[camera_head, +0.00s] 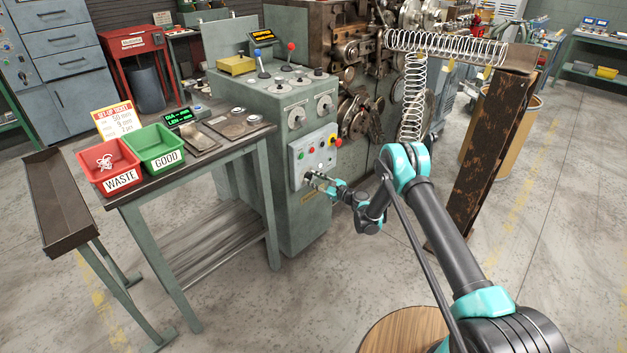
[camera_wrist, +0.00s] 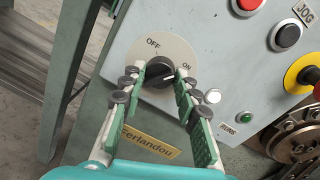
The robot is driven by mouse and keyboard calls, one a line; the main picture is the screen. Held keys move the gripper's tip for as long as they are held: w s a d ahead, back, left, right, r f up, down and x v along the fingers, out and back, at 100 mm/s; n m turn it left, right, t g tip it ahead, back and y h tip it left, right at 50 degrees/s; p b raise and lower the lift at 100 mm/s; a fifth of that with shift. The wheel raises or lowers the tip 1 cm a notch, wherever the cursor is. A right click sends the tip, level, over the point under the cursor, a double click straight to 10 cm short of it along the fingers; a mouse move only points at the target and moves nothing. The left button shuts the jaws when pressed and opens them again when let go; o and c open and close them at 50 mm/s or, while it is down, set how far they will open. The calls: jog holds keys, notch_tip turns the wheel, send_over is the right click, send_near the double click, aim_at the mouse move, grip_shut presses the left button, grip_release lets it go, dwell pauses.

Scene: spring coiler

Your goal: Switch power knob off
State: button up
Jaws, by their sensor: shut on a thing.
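The black power knob (camera_wrist: 156,72) sits on a round pale dial plate (camera_wrist: 143,52) with the labels OFF and ON, on the grey control panel. My gripper (camera_wrist: 160,77) has its green-padded fingers around the knob, one on each side, and is shut on it. A pale mark shows on the knob's right side, roughly towards the ON side; its exact direction is hard to tell. In the head view, my gripper (camera_head: 314,180) is at the lower front of the machine's control cabinet (camera_head: 300,222) and hides most of the knob.
Right of the knob are a small white lamp (camera_wrist: 212,96), a black button (camera_wrist: 286,37), a red button (camera_wrist: 247,4) and a red emergency stop (camera_wrist: 309,76) on yellow. A table (camera_head: 200,160) with red and green bins stands left. Floor in front is clear.

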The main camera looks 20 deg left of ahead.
jog(key=shift+n+t+h, duration=0.3)
jog(key=shift+n+h, duration=0.1)
jog(key=shift+n, duration=7.1)
jog(key=shift+r, duration=0.1)
jog(key=o, duration=1.2)
jog(key=shift+c, duration=0.2)
jog(key=shift+n, duration=0.3)
